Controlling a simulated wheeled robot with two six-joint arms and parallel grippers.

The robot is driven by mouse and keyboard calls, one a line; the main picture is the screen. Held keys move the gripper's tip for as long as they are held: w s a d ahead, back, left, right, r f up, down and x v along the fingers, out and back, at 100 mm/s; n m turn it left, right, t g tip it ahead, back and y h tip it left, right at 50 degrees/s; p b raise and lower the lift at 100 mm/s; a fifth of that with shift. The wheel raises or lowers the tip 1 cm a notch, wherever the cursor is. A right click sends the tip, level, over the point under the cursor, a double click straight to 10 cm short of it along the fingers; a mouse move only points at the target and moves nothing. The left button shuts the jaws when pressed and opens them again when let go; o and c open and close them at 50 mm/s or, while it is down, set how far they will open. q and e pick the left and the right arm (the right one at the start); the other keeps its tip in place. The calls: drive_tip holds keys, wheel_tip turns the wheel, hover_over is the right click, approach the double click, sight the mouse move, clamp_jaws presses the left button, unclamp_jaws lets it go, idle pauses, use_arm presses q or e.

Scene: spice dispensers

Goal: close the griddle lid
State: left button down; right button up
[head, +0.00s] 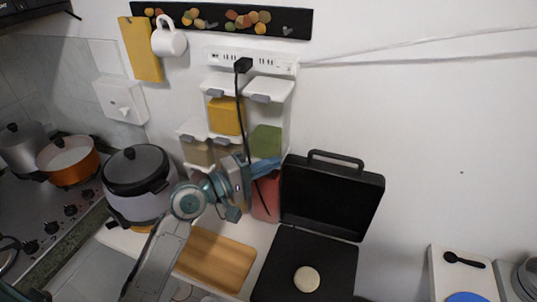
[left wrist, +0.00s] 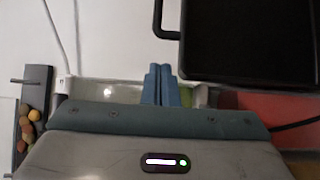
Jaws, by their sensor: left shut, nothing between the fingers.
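The black griddle (head: 300,262) sits on the counter with its lid (head: 332,198) standing open, tilted back toward the wall, its handle at the top. A round pale patty or bread (head: 307,279) lies on the lower plate. My left gripper (head: 268,166) is in front of the spice dispensers, just left of the lid's upper left edge. In the left wrist view its blue fingers (left wrist: 161,84) are together with nothing between them, and the lid (left wrist: 250,40) with its handle (left wrist: 160,20) is at the upper right. I cannot tell if the fingers touch the lid. My right gripper is not in view.
Spice dispensers (head: 226,116) hang on the wall behind my left arm, and a black cable (head: 239,92) hangs in front of them. A rice cooker (head: 138,172) and a wooden board (head: 215,258) stand left of the griddle. The wall right of the lid is clear.

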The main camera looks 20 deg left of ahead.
sight(299, 160)
use_arm(q)
drive_tip(key=p+x, duration=0.3)
drive_tip(key=x, duration=0.4)
drive_tip(key=shift+w, duration=0.3)
drive_tip(key=shift+w+d, duration=0.35)
drive_tip(key=shift+d, duration=0.1)
drive_tip(key=shift+w+f, duration=0.1)
drive_tip(key=shift+w, duration=0.05)
